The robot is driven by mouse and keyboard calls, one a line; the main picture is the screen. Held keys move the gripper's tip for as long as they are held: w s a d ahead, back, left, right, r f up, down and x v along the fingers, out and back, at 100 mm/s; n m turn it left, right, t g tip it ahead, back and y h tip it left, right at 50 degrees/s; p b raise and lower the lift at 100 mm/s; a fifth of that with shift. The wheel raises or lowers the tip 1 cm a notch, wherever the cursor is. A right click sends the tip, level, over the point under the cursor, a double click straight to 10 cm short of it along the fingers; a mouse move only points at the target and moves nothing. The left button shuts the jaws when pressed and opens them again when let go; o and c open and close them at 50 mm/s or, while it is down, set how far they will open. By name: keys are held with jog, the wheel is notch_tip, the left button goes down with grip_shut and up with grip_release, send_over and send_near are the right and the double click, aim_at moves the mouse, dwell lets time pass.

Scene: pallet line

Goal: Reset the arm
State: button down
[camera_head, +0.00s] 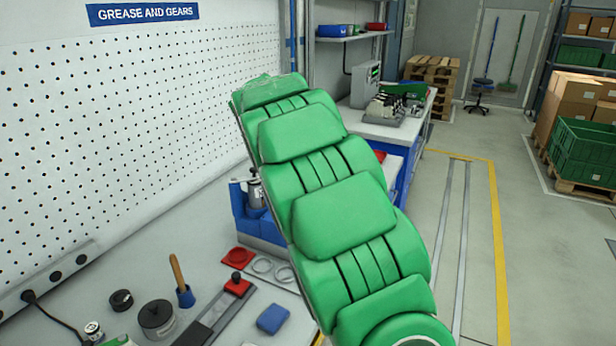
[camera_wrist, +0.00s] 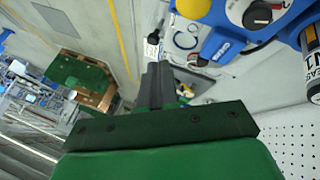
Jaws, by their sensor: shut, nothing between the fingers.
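My gripper (camera_wrist: 157,72) shows in the wrist view with its dark fingers closed together and nothing held between them. It points over the bench area, below a blue labelled device (camera_wrist: 225,40) with a yellow and black knob. My green padded arm stretches across the middle of the head view, and my gripper is hidden there behind or beyond it.
A white pegboard (camera_head: 110,110) stands along the left. Pallets with green crates (camera_head: 585,155) stand right; the floor between is clear.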

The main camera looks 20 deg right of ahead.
jog(key=s+a+f+n+g+y, duration=0.1)
jog(key=s+a, duration=0.3)
jog(key=s, duration=1.3)
jog(key=s+a+f+n+g+y, duration=0.1)
jog(key=s+a+n+y, duration=0.1)
jog(key=s, duration=1.5)
jog(key=s+a+f+n+g+y, duration=0.1)
jog(key=s+a, duration=0.5)
jog(key=s, duration=1.1)
jog(key=shift+s+a+n+g+y, duration=0.2)
jog(key=shift+s+n+g+y, duration=0.3)
jog(key=shift+y, duration=0.7)
jog(key=shift+w, duration=0.15)
